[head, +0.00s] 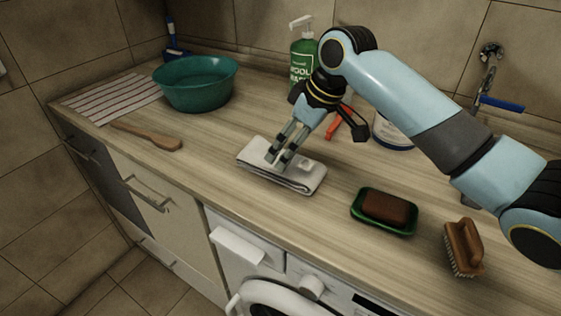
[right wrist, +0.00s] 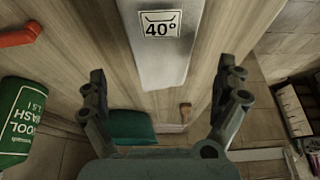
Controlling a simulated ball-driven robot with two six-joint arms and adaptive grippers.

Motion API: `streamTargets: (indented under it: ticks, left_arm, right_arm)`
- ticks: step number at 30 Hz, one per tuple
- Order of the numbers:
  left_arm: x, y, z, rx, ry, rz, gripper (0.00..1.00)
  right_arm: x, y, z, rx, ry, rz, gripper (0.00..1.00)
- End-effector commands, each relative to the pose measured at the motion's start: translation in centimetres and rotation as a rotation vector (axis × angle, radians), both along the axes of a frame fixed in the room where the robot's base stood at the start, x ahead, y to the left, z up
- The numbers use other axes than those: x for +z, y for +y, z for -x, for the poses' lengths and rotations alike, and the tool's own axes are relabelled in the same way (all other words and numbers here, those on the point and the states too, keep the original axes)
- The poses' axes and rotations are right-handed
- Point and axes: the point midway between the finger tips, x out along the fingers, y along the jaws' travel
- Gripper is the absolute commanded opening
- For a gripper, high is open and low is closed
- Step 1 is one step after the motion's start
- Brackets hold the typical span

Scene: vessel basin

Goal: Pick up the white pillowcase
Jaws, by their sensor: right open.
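The white pillowcase (head: 306,180) lies folded flat on the wooden counter, near its front edge, in the middle of the head view. In the right wrist view the pillowcase (right wrist: 163,68) is a pale strip with a "40°" label, lying between the spread fingers. My right gripper (head: 279,158) points down over the pillowcase. Its fingers are open and empty; whether the tips touch the cloth cannot be told. They hide part of its top. My left gripper is not in view.
A teal basin (head: 196,91), a striped cloth (head: 112,97) and a wooden paddle (head: 147,136) are to the left. A green bottle (head: 302,62) stands behind. A green dish (head: 384,225) with brown soap and a brush (head: 463,246) are to the right.

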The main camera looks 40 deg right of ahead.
Motion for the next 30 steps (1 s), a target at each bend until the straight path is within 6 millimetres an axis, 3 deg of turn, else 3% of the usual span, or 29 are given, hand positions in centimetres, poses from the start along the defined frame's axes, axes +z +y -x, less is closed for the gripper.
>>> streamTargets:
  ticks: [5,13,22,30]
  left_arm:
    - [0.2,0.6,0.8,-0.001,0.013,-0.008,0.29]
    - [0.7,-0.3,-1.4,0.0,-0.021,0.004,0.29]
    - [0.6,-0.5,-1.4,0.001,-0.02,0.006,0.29]
    - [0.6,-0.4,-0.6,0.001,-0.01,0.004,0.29]
  right_arm:
    - [-1.4,0.4,-0.4,-0.001,0.002,-0.001,1.0]
    - [-5.0,1.3,-1.6,-0.001,0.001,0.001,1.0]
    - [-5.6,1.4,-1.8,0.0,-0.001,0.003,1.0]
    - [-5.6,1.4,-1.7,0.0,0.0,0.003,0.65]
